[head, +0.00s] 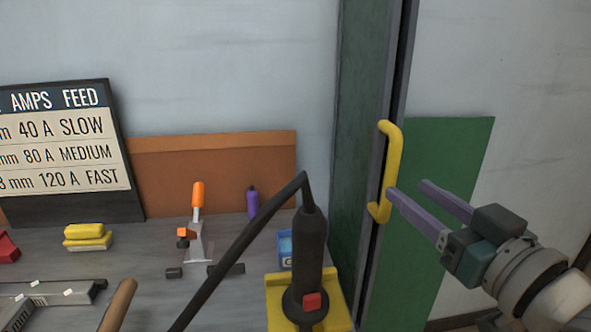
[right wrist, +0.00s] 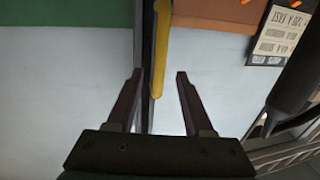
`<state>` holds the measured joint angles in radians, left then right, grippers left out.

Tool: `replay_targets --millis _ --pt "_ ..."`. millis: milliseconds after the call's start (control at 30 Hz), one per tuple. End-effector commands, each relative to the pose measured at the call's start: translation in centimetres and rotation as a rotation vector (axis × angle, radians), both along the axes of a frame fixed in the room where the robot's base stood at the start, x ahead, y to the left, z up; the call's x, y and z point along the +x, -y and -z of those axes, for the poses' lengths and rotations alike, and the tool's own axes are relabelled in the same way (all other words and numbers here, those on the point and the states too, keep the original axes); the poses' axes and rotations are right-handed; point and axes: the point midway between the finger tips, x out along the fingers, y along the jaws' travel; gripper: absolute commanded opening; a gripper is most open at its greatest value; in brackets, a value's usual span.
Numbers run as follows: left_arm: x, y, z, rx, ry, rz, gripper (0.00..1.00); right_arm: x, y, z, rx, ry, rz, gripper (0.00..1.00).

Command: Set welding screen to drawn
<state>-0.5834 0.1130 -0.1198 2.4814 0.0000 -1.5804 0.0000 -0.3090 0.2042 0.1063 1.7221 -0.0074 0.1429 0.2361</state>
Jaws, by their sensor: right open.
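The welding screen is a dark green panel (head: 358,150) with a dark upright edge post, standing at the right end of the bench. A yellow handle (head: 388,165) is fixed upright on that edge. My right gripper (head: 425,190) is open, just right of the handle's lower end, with its purple-grey fingers pointing at it. In the right wrist view the yellow handle (right wrist: 161,45) lies ahead, between the lines of the two open fingers (right wrist: 160,75), and nothing is held. In the head view one fingertip overlaps the handle's lower part; contact cannot be told. My left gripper is out of view.
A clamp with an orange handle (head: 198,200), a purple bottle (head: 252,203) and yellow blocks (head: 88,237) stand farther left. A green panel (head: 455,200) is behind my right gripper.

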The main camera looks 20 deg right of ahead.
Motion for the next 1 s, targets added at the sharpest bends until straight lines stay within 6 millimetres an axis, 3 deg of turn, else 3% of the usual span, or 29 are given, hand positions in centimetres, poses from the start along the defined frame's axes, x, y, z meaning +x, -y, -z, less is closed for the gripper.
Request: replay_targets --millis 100,300,700,1000 --pt "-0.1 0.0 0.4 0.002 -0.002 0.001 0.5 2.4 0.1 0.0 -0.001 0.003 0.0 0.52" --pt "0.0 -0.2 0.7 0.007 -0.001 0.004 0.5 5.2 0.2 0.0 0.0 0.001 0.0 0.52" --pt "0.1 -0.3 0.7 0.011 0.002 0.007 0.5 6.1 0.2 0.0 -0.001 -0.001 0.0 0.52" --pt "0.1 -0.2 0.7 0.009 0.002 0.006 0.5 6.1 0.2 0.0 -0.001 -0.001 0.0 0.2"
